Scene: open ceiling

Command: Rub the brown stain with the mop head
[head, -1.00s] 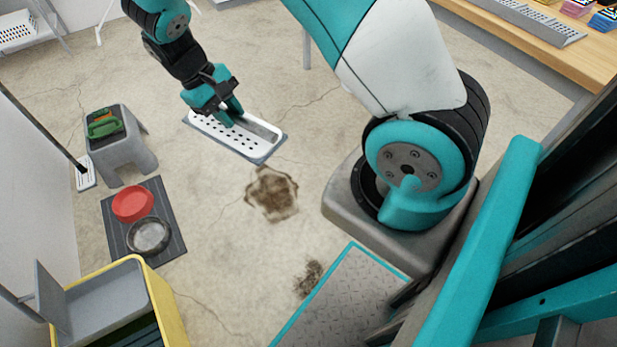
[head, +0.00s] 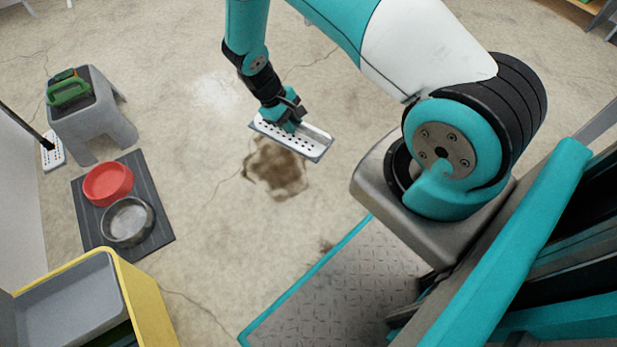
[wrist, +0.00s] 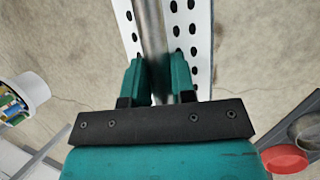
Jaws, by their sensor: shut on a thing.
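The mop head (head: 318,144) is a white perforated plate with a grey edge; it also shows in the wrist view (wrist: 198,60). My gripper (head: 290,122) is above it, shut on its metal bar (wrist: 152,35), which lies between the fingers in the wrist view (wrist: 158,75). The brown stain (head: 276,174) is an uneven dark ring on the concrete floor. In the head view the plate overlaps the stain's far edge and hides part of it. I cannot tell whether the plate touches the floor. The stain does not show in the wrist view.
A grey stool (head: 92,125) carries a green object (head: 68,92). A red bowl (head: 108,183) and a metal bowl (head: 128,222) sit on a dark mat (head: 160,240). A yellow-rimmed bin (head: 150,300) stands in front. Floor around the stain is clear.

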